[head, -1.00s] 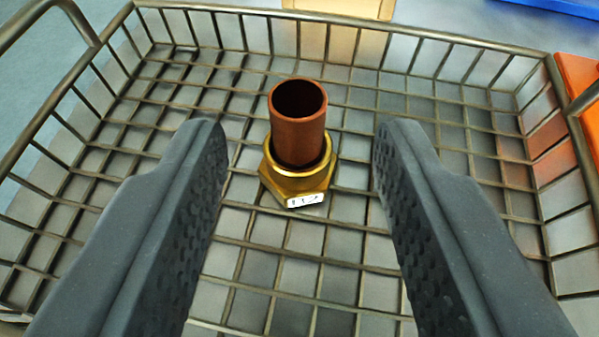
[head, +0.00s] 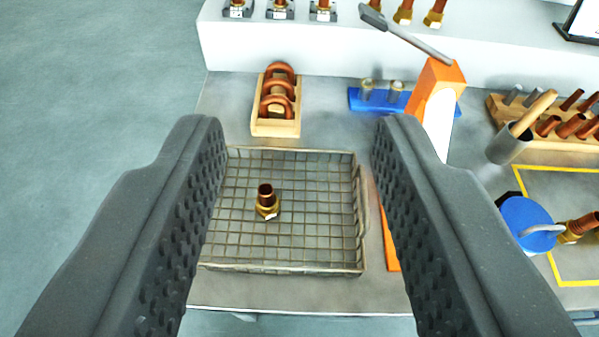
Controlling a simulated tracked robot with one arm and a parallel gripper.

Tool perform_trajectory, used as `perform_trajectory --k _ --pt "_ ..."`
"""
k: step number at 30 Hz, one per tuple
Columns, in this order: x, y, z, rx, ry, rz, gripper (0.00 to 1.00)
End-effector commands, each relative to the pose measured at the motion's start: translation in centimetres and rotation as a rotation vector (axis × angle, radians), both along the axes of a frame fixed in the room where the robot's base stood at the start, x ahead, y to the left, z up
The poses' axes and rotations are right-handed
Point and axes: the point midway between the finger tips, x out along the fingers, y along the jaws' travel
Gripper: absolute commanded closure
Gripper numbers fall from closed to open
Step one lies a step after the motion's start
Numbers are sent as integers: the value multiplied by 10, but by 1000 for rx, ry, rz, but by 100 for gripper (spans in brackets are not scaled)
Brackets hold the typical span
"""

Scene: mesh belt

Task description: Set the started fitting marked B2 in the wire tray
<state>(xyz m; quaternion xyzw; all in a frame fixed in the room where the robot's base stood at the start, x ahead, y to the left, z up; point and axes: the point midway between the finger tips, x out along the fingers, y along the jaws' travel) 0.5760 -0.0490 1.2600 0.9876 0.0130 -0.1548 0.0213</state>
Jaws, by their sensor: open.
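The fitting (head: 267,202) is a brass hex nut with a short copper tube standing up in it. It stands upright on the mesh floor of the wire tray (head: 310,270), left of the middle. Its label is too small to read now. My gripper (head: 292,135) is open and empty, well above the tray, with one finger on each side of the view. The fingers hide parts of the tray's sides.
A wooden holder with copper bends (head: 276,130) stands behind the tray. An orange lever tool (head: 438,90) and a blue rack (head: 368,104) are at the back right. A grey cup (head: 508,146) and blue-topped clamp (head: 527,222) stand right. A white shelf (head: 260,45) runs along the back.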

Motion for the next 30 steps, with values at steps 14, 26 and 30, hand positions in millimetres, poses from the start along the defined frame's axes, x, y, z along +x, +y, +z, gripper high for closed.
perform_trajectory --k 14,26,30 --pt "-103 51 134 40 -82 -30 60" --pt "-101 49 148 39 -81 -31 60" --pt "-101 49 148 39 -81 -31 60"
